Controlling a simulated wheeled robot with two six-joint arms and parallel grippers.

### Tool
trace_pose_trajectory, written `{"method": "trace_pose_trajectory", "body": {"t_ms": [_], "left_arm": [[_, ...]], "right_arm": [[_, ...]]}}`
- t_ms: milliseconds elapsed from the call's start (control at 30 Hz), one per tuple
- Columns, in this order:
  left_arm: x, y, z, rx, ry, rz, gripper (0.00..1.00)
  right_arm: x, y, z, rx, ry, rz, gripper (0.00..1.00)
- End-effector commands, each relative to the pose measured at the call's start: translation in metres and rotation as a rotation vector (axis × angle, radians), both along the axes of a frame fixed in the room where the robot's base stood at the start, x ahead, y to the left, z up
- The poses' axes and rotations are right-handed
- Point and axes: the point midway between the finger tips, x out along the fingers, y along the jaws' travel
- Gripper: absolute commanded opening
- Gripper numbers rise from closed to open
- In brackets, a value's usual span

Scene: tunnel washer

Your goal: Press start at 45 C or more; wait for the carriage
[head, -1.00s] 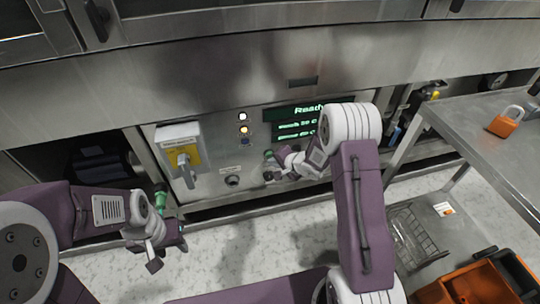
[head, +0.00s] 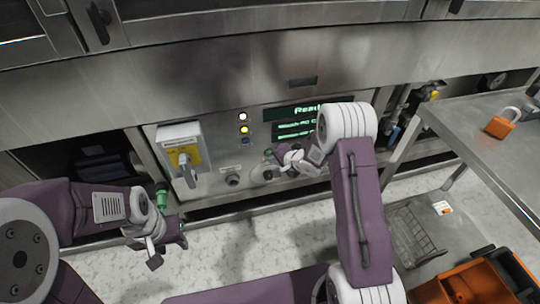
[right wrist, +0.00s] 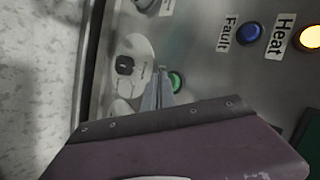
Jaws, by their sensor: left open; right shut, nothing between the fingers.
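The control panel (head: 210,180) is on the machine front. Its green display (head: 292,112) reads "Ready" with smaller lines below that I cannot read surely; my right arm covers its right part. The green button (right wrist: 177,81) sits beside my right gripper's fingertips (right wrist: 160,82); they are shut and empty, and I cannot tell if they touch it. The button (head: 268,152) also shows in the head view, by my right gripper (head: 277,170). The Heat lamp (right wrist: 311,36) glows yellow; the blue Fault lamp (right wrist: 249,33) looks unlit. My left gripper (head: 168,250) is open and empty, low at the left.
A yellow-plated switch box (head: 181,150) is left of the lamps. A black knob (right wrist: 124,65) is near the green button. At right stands a steel table (head: 480,130) with an orange padlock (head: 502,124); below are a wire basket (head: 415,240) and orange bins (head: 465,285).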

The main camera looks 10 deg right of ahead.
Motion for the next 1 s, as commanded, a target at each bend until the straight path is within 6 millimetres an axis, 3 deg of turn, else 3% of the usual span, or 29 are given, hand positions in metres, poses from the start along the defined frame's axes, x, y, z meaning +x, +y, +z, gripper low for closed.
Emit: {"method": "trace_pose_trajectory", "body": {"t_ms": [667, 1000], "left_arm": [[0.000, 0.000, 0.005, 0.000, 0.000, 0.000, 0.44], [0.000, 0.000, 0.008, 0.000, 0.000, 0.000, 0.44]], "right_arm": [[0.005, 0.000, 0.000, 0.000, -0.001, -0.001, 0.00], [-0.010, 0.000, 0.000, 0.001, 0.002, -0.001, 0.00]]}}
